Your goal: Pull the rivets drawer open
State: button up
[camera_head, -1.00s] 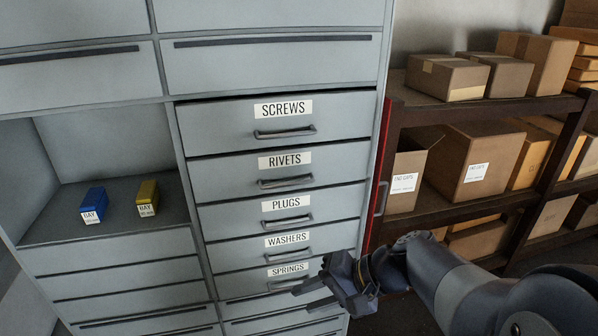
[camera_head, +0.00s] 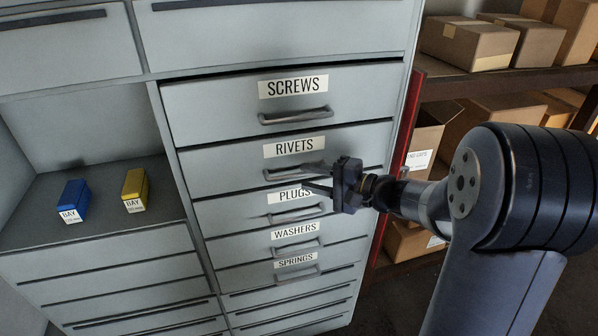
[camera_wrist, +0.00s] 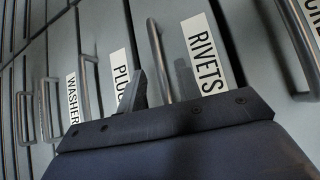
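The rivets drawer (camera_head: 350,148) is a grey front with a white RIVETS label (camera_head: 294,147) and a bar handle (camera_head: 282,174) below it. It looks shut, level with the drawers around it. My gripper (camera_head: 312,179) is at the right end of this handle, pointing left toward the drawer front. In the wrist view my gripper (camera_wrist: 160,86) is open, and the rivets handle (camera_wrist: 157,50) lines up between its two fingers. The RIVETS label (camera_wrist: 204,54) is beyond the right finger. I cannot tell whether the fingertips reach past the bar or touch it.
The screws drawer (camera_head: 370,98) is above, and the plugs drawer (camera_head: 225,212) and others are below, with similar handles. A blue bin (camera_head: 73,200) and a yellow bin (camera_head: 134,188) sit in the left bay. A shelf with cardboard boxes (camera_head: 467,43) stands at right.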

aim_at(302, 176)
jog(key=shift+x, duration=1.85)
jog(key=shift+c, duration=0.5)
grip_shut()
